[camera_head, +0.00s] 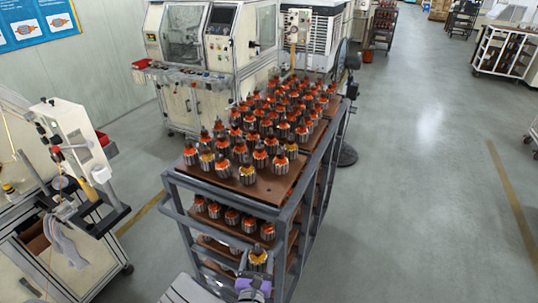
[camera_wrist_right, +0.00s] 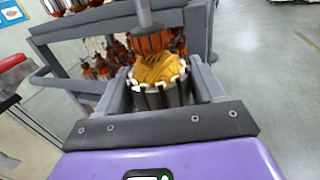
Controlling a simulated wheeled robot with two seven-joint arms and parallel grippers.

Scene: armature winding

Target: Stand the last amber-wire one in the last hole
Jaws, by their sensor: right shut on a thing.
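An amber-wire armature (camera_head: 258,258) is between the fingers of my right gripper (camera_head: 254,274), upright in front of the rack's near end and below the top board. In the right wrist view the gripper (camera_wrist_right: 160,92) is shut on the armature's grey slotted core (camera_wrist_right: 160,97); amber windings, an orange-red collar and a grey shaft show above. The rack's brown top board (camera_head: 268,193) carries rows of armatures, mostly red-orange wound. My left gripper is out of view.
The rack's grey frame (camera_head: 228,208) and side handle stand close to my right gripper. A lower shelf holds more armatures (camera_head: 232,217). A winding machine (camera_head: 75,140) stands at left, a black fan (camera_head: 345,80) behind.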

